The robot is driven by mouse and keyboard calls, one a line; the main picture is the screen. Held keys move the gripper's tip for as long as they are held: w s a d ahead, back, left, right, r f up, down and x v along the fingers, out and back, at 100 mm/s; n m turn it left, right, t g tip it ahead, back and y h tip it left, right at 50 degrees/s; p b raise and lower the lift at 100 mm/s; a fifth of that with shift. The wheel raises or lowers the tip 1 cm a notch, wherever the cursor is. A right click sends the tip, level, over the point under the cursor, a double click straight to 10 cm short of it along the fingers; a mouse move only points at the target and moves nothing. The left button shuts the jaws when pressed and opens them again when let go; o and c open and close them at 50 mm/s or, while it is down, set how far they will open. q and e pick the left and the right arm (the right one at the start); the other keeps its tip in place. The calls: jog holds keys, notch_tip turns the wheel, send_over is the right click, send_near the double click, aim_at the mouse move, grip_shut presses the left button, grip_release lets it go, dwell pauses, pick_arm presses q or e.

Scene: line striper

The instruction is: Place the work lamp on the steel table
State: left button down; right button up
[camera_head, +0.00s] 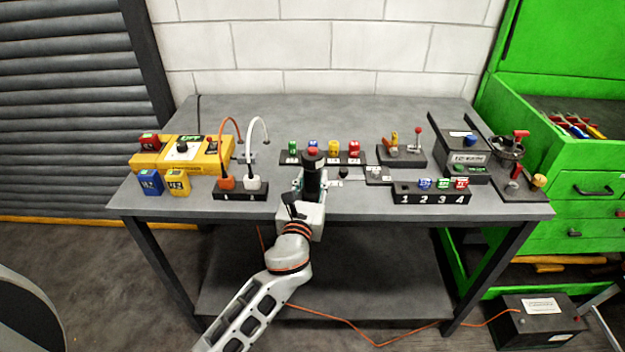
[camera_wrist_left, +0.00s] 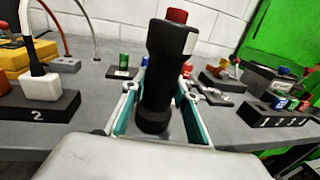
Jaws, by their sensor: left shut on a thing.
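The work lamp (camera_head: 312,172) is a black cylinder with a red top, held upright over the front middle of the steel table (camera_head: 300,110). It also shows large in the left wrist view (camera_wrist_left: 165,75), tilted slightly. My left gripper (camera_head: 310,190) is shut around the lamp's lower part, with its teal-lined fingers on both sides. The left wrist view shows the fingers (camera_wrist_left: 160,115) too. I cannot tell whether the lamp's base touches the table. My right gripper is not in view.
Left of the lamp stand a black socket block (camera_head: 240,192) with orange and white plugs and a yellow unit (camera_head: 180,155). Behind it is a rack of coloured cylinders (camera_head: 325,158). To the right is a numbered block (camera_head: 431,198). The table's back middle is clear.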

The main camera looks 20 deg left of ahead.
pick_arm(q)
jog(key=c, duration=1.6)
grip_release()
jog(key=shift+o, duration=0.2)
